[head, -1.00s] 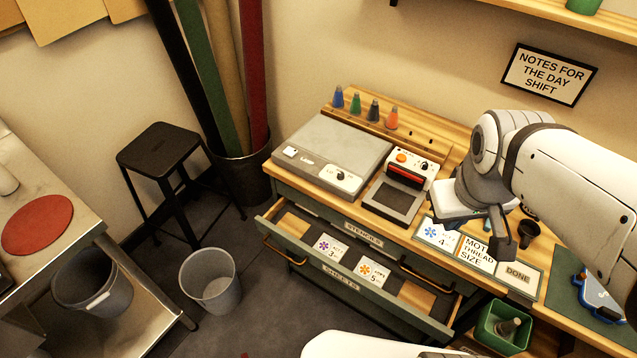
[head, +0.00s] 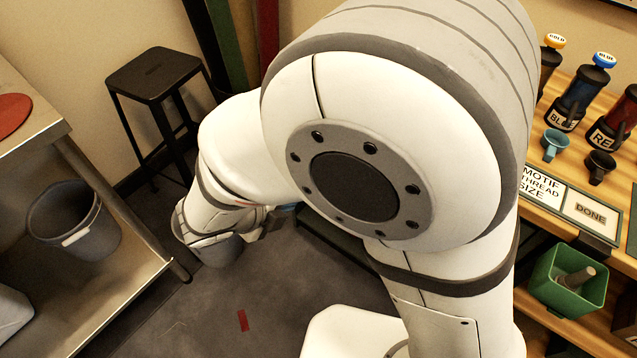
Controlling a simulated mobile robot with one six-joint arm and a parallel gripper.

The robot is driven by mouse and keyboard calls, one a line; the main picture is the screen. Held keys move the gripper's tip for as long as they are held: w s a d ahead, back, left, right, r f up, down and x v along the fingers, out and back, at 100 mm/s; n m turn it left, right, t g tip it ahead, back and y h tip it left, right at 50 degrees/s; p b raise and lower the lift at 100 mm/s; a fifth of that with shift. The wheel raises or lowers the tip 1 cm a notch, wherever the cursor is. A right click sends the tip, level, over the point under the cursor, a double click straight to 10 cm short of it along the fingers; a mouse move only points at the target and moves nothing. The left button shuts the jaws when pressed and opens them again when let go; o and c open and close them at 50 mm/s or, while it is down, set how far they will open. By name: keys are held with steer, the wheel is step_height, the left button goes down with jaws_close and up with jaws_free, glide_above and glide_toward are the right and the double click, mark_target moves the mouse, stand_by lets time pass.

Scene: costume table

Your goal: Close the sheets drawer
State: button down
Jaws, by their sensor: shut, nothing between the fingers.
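The sheets drawer is almost wholly hidden behind my arm in the head view. A dark strip (head: 338,238) shows below the arm; I cannot tell whether it is the drawer front or the cabinet's lower edge. How far the drawer stands out cannot be seen. Contact with the drawer cannot be made out.
A black stool (head: 153,76) and steel table (head: 125,215) are left. On the wooden worktop are a motif board (head: 608,238), cups (head: 554,143) and bottles. A green box (head: 566,290) sits below.

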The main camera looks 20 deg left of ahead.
steer(key=w+d+f+n+b, duration=0.1)
steer(key=w+d+f+b, duration=0.2)
steer(key=w, duration=0.7)
steer(key=shift+d+f+b, duration=0.2)
steer(key=shift+f+b, duration=0.85)
steer(key=shift+f, duration=1.25)
